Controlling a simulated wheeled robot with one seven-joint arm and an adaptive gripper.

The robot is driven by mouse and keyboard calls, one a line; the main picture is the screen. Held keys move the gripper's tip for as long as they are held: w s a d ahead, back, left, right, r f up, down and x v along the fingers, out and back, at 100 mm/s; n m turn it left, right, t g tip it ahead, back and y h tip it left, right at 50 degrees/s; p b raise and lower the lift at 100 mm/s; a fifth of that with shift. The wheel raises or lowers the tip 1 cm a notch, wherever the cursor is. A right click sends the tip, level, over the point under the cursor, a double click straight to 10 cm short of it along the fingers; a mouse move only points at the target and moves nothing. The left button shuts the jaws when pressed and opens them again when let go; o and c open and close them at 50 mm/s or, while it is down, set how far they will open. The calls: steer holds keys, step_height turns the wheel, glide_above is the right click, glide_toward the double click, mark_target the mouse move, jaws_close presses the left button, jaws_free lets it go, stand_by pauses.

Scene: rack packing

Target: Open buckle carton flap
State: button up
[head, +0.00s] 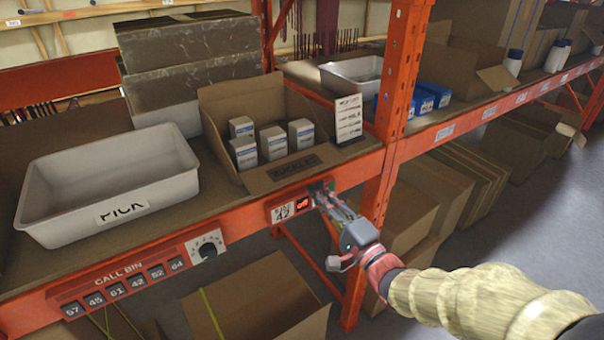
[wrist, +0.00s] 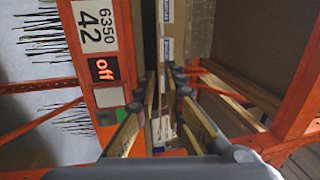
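The brown open-topped carton (head: 225,120) stands on the shelf in the head view. Its front panel (head: 262,180) carries a dark label that seems to read BUCKLE. Several small white and blue boxes (head: 272,143) stand inside. My gripper (head: 320,188) is at the shelf's front beam, just below and right of the carton's front right corner. In the wrist view my gripper (wrist: 166,92) has its fingers on either side of a narrow gap. They look apart, with cardboard visible beyond them. I cannot tell whether a fingertip touches the carton.
An orange beam (head: 240,223) runs below the carton, with a 42 tag and a lit "off" display (head: 303,203). An orange upright (head: 400,75) stands right of my gripper. A grey PICK tray (head: 60,180) is left of the carton. A white text card (head: 348,118) stands at its right.

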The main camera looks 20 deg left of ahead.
mark_target(302, 174)
steer(key=shift+x, duration=3.95)
steer(key=shift+d+f, duration=0.1)
jaws_close()
steer(key=r+h+p, duration=0.1)
steer(key=p, duration=0.2)
steer(key=shift+r+g+p, duration=0.15)
steer(key=shift+g+p, duration=0.2)
steer(key=shift+g, duration=0.05)
steer(key=h+p, duration=0.1)
steer(key=p, duration=0.2)
steer(key=shift+r+g+p, duration=0.3)
steer(key=shift+p, duration=0.1)
steer(key=shift+f, duration=0.15)
steer(key=shift+c, duration=1.1)
jaws_free()
